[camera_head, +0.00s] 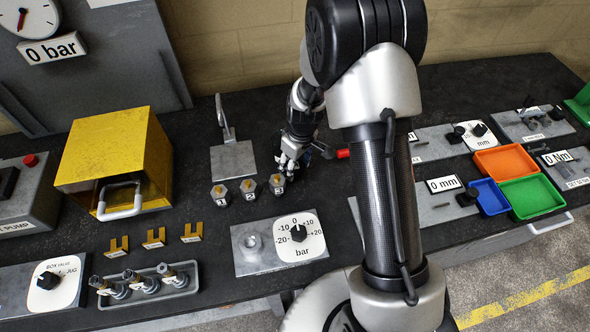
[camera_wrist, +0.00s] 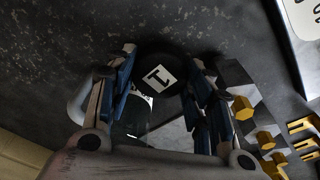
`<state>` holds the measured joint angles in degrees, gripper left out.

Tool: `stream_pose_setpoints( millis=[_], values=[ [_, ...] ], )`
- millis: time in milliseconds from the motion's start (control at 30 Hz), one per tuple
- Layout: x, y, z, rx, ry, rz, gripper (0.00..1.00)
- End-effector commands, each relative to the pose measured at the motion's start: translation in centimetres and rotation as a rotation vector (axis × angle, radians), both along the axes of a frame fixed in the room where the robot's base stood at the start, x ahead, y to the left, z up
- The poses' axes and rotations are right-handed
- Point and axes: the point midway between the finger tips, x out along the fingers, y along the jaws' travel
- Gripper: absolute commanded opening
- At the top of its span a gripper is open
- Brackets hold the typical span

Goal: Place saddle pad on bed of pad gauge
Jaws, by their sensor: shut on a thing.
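A black round pad with a white label "1" (camera_wrist: 160,74) shows between the fingers of my gripper (camera_wrist: 163,92) in the wrist view; I take it to be the saddle pad. The fingers are closed in on it from both sides. In the head view my gripper (camera_head: 291,160) is low over the dark bench, just behind the numbered brass-topped fittings; the pad is not clear there. A panel with a "0 mm" display (camera_head: 443,185) stands right of my arm and may be the pad gauge. My arm hides part of it, and I cannot make out its bed.
Numbered brass-topped fittings (camera_head: 248,189) stand just in front of my gripper. A grey plate with an upright post (camera_head: 232,160) is to its left. A yellow box (camera_head: 115,160) is farther left. Orange (camera_head: 505,161), blue and green trays lie at right.

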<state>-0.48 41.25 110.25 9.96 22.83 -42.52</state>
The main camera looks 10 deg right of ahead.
Motion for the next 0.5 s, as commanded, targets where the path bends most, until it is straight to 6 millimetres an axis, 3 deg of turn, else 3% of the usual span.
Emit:
stream_pose_setpoints(
  millis=[133,500],
  values=[
    [-0.1,0.0,-2.6,0.000,0.004,0.001,0.18],
    [0.0,0.0,-3.1,0.000,0.001,0.001,0.18]
  ],
)
